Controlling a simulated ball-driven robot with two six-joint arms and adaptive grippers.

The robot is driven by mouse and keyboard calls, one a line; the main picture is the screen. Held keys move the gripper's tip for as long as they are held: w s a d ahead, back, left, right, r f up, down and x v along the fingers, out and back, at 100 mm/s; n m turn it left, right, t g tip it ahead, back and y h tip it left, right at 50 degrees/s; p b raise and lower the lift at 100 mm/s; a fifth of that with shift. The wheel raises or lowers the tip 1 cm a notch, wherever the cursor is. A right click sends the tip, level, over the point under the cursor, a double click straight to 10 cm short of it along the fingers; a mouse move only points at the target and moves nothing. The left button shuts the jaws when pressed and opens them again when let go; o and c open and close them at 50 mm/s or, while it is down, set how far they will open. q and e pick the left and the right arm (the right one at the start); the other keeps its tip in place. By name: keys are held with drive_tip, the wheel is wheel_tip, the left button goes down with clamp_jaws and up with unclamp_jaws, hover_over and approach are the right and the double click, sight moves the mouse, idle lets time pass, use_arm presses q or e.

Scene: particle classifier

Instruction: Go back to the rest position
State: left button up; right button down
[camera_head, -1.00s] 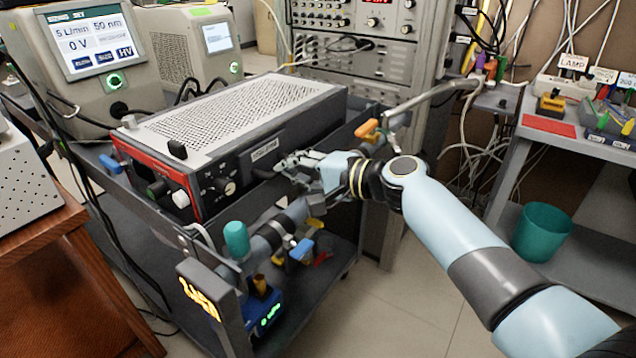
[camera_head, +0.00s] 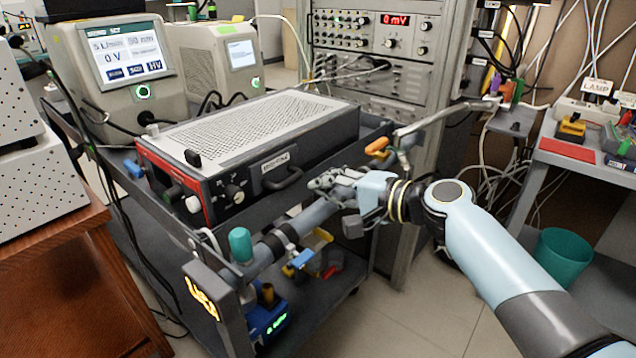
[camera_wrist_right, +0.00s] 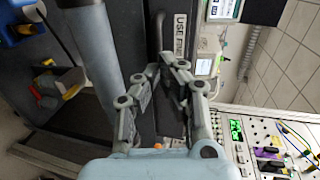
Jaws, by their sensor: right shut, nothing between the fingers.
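My right gripper (camera_head: 328,184) reaches in from the right in the head view, in front of the front right side of the cart's instrument. Its fingers are shut with nothing between them. It also shows in the right wrist view (camera_wrist_right: 157,75), its fingertips close together before a dark panel. My light-blue right arm (camera_head: 495,245) runs from the lower right edge to the gripper. My left gripper is not in view.
A red-fronted instrument with a perforated top (camera_head: 250,130) sits on a dark cart. A rack (camera_head: 372,45) stands behind. A teal bin (camera_head: 563,256) is at right. Floor shows between cart and bin.

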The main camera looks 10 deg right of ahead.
drive_tip(key=v, duration=0.8)
drive_tip(key=s+d+f+g+h, duration=0.2)
drive_tip(key=s+f, duration=0.4)
drive_tip(key=f, duration=0.5)
drive_tip(key=s+d+f+g+h, duration=0.1)
drive_tip(key=s+f+g+h, duration=0.1)
drive_tip(key=s+f, duration=0.6)
drive_tip(key=s+d+f+g+h, duration=0.15)
drive_tip(key=s+f, duration=0.35)
drive_tip(key=f, duration=0.8)
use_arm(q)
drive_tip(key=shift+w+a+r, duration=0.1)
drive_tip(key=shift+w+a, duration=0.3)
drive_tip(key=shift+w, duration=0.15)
use_arm(e)
drive_tip(key=s+d+f+n+g+h, duration=0.1)
drive_tip(key=s+f, duration=0.4)
drive_tip(key=s, duration=0.5)
drive_tip(key=s+d+f+n+g+h, duration=0.2)
drive_tip(key=s+d+f+n, duration=0.2)
drive_tip(key=s, duration=0.6)
drive_tip(key=s+d+f+n+g+h, duration=0.2)
drive_tip(key=s+f+n, duration=0.3)
drive_tip(key=s, duration=0.6)
drive_tip(key=shift+d+f+n+g, duration=0.35)
drive_tip(key=shift+d+f, duration=0.1)
drive_tip(key=shift+f, duration=0.1)
